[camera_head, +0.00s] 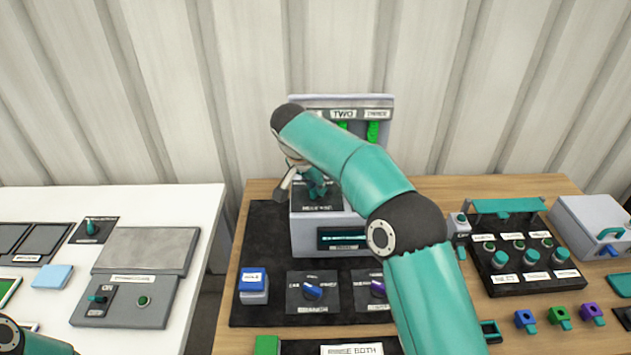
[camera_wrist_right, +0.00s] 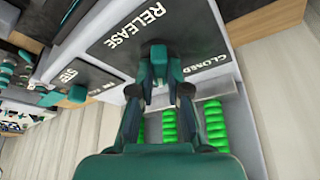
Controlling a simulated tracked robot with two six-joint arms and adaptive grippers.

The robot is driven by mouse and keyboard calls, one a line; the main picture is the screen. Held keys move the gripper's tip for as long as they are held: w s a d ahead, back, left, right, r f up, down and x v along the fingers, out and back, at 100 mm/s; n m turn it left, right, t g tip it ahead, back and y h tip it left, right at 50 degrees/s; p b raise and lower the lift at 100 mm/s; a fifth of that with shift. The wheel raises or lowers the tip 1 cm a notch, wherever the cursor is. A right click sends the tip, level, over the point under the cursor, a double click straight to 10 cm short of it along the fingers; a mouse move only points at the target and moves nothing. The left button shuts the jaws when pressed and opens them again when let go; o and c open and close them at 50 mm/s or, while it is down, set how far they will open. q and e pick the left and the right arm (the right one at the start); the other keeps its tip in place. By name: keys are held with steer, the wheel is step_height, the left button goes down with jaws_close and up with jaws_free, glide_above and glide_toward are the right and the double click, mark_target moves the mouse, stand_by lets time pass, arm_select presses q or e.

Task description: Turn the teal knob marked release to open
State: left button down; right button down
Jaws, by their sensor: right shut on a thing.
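The teal release knob (camera_wrist_right: 158,58) stands on a black plate (camera_wrist_right: 122,38) marked RELEASE and CLOSED, on top of a grey box (camera_head: 302,238). My right gripper (camera_wrist_right: 159,88) is shut on the knob, one finger on each side of it. In the head view my right gripper (camera_head: 318,188) shows small at the box top, and my right arm crosses in front of part of the box. The gripper hides part of the knob and plate, so I cannot tell exactly where the knob points. My left gripper is out of view; only a piece of that arm shows at bottom left.
Behind the box is a grey panel (camera_head: 380,104) marked TWO and THREE, with green coils (camera_wrist_right: 169,124). A black knob panel (camera_head: 525,275) stands at right. A white table (camera_head: 195,205) is at left.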

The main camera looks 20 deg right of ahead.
steer(key=shift+f, duration=0.1)
stand_by(0.3)
steer(key=c, duration=1.1)
jaws_free()
steer(key=shift+c, duration=0.2)
steer(key=v, duration=1.2)
steer(key=shift+w, duration=0.2)
